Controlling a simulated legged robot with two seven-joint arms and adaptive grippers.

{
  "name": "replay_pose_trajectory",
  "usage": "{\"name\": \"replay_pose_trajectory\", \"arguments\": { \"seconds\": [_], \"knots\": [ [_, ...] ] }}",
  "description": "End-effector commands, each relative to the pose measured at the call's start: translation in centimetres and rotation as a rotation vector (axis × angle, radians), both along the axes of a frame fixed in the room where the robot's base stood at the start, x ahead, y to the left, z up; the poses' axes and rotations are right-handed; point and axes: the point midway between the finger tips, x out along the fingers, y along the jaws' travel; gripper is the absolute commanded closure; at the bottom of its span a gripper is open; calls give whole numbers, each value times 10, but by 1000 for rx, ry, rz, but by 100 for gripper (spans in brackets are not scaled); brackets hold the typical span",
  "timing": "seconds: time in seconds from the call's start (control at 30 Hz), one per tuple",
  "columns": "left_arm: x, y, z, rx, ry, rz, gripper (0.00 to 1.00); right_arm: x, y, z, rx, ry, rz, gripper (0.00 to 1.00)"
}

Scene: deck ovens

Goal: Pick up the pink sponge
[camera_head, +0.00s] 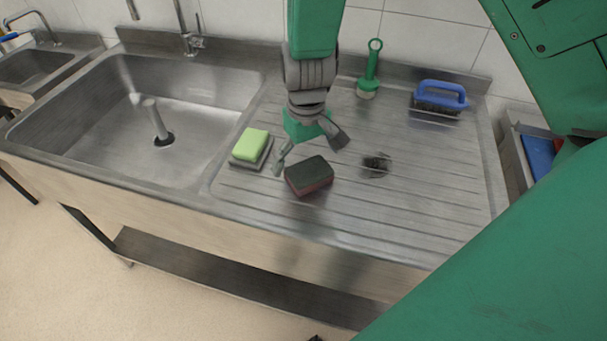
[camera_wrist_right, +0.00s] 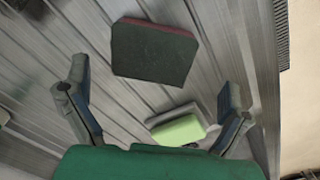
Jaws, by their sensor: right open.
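The sponge (camera_head: 309,175) lies on the ribbed steel drainboard (camera_head: 420,215). Its top is dark grey and a pink-red layer shows along its lower edge. It also shows in the right wrist view (camera_wrist_right: 152,52), ahead of the fingers. My right gripper (camera_head: 308,150) is open and empty, just above and behind the sponge in the head view. In the right wrist view its two fingers (camera_wrist_right: 155,105) are spread wide, with the sponge beyond their tips. My left gripper is not in view.
A green sponge (camera_head: 252,143) on a grey holder sits left of the pink one, by the basin (camera_head: 200,90). A dark scourer (camera_head: 376,162) lies to the right. A green-handled brush (camera_head: 370,70) and a blue-handled brush (camera_head: 440,97) stand at the back. The drainboard's front right is clear.

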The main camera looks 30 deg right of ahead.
Motion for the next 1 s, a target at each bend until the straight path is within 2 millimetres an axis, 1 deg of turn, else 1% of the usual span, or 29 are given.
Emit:
{"name": "replay_pose_trajectory", "arguments": {
  "seconds": [0.13, 0.3, 0.4, 0.5, 0.7, 0.73, 0.77, 0.8, 0.83, 0.97, 1.0],
  "knots": [
    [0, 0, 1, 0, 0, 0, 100, -1, -4, -12, 4, 3, -2, 0],
    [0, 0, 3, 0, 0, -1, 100, 4, -4, -40, 6, 4, -4, 0],
    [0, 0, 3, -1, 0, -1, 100, 4, -2, -51, 4, 4, -3, 0],
    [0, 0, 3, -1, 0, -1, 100, 4, 0, -54, 1, 0, -2, 0],
    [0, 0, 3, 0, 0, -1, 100, 3, 3, -53, -3, -1, -2, 0],
    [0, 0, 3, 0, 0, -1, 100, 3, 3, -53, -3, -1, -2, 11],
    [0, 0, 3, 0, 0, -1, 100, 4, 3, -53, -2, 0, -2, 17],
    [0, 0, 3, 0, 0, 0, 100, 4, 2, -53, -2, 0, -2, 26],
    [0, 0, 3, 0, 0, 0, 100, 4, 1, -53, -1, 0, -2, 28],
    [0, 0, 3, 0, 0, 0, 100, 4, -1, -54, 2, 1, -2, 28],
    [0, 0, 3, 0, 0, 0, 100, 4, -1, -54, 2, 1, -2, 30]
  ]
}}
